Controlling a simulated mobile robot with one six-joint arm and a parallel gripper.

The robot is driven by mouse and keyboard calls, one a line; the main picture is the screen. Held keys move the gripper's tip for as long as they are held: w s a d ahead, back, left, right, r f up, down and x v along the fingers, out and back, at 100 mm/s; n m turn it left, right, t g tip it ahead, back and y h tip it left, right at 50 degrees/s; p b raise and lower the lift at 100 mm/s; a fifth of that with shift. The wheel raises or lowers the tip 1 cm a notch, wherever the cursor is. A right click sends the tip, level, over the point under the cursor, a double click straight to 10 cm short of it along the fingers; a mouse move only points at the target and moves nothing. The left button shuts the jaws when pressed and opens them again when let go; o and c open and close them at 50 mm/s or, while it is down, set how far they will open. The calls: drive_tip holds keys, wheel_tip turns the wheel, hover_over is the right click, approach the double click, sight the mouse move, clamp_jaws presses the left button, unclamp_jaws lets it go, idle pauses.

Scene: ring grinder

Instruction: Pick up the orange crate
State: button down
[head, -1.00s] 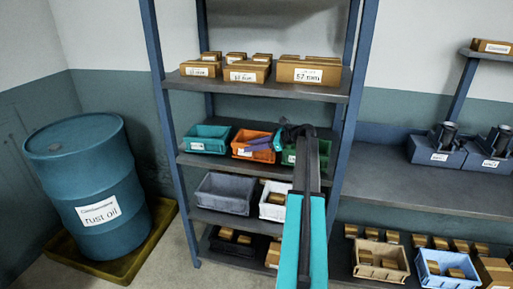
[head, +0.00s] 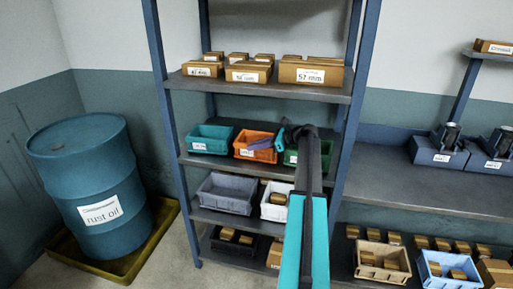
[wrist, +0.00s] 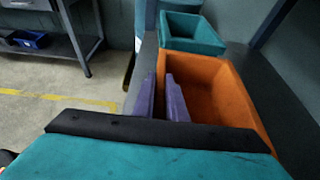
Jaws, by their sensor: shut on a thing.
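The orange crate (head: 255,138) is on the middle shelf of the rack, between a teal crate (head: 210,137) and a green crate (head: 291,157). It looks empty in the wrist view (wrist: 212,90). My gripper (head: 262,145) is at its front wall, with purple fingers. In the wrist view, the fingers of my gripper (wrist: 161,100) straddle that wall, one inside the crate and one outside. They are shut on the wall. The crate looks level and at shelf height; whether its base touches the shelf cannot be told. My forearm hides part of the green crate.
Cardboard boxes (head: 247,73) stand on the shelf above. Grey (head: 228,193) and white (head: 275,206) crates stand on the shelf below. The rack's blue right post (head: 350,110) is close to my arm. A blue rust oil barrel (head: 90,185) stands at left.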

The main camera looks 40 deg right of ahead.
drive_tip(key=shift+r, duration=0.1)
drive_tip(key=shift+r+b, duration=0.6)
drive_tip(key=shift+r, duration=0.9)
drive_tip(key=shift+s+a+r, duration=0.15)
drive_tip(key=shift+a, duration=0.1)
drive_tip(key=s+a+b, duration=0.3)
drive_tip(key=s+a, duration=0.6)
drive_tip(key=a, duration=0.6)
